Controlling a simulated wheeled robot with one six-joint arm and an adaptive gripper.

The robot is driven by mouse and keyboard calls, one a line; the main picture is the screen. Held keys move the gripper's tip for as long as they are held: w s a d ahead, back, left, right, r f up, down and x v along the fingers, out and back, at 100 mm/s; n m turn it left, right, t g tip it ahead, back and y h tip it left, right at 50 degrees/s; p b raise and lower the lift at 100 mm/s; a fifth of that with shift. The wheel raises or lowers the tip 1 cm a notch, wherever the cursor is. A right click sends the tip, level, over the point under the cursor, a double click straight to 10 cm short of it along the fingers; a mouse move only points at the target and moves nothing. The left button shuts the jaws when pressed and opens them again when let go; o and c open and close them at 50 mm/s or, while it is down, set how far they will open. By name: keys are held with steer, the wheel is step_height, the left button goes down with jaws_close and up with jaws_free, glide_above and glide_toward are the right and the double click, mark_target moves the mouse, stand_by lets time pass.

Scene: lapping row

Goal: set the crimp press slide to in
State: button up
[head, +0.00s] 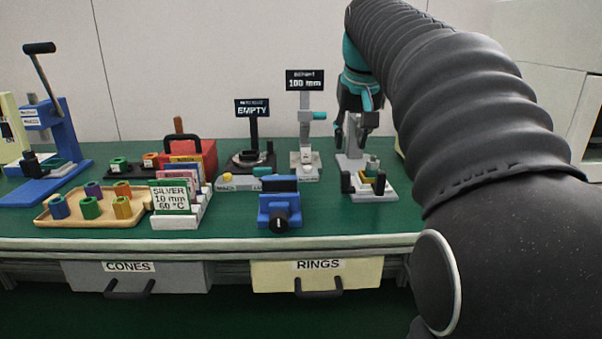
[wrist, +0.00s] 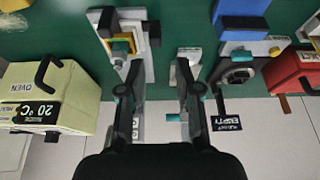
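A grey stand (head: 384,188) with a yellow block and black uprights on its base is on the right of the bench. It is also in the wrist view (wrist: 130,62), at upper left. A blue lever press (head: 62,130) with a long black-knobbed handle and a dark block on its base is at the far left. Their labels are too small to read, so I cannot tell which is the crimp press, nor its slide's setting. My gripper (head: 358,118) is by the top of the grey stand. In the wrist view my gripper (wrist: 159,68) has its fingers apart, with nothing between them.
A blue vise (head: 280,210) is at front centre. A height gauge (head: 305,130) reading 100 mm and a black stand (head: 253,135) reading EMPTY are behind it. An oven (wrist: 50,95) is beside the grey stand.

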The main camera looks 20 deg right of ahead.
mark_target(346, 172)
steer(key=x, duration=0.4)
steer(key=b+x, duration=0.1)
steer(key=x, duration=0.4)
steer(key=w+d+b+x, duration=0.1)
steer(key=x, duration=0.3)
steer(key=shift+d, duration=0.15)
jaws_close()
steer(key=shift+r, duration=0.1)
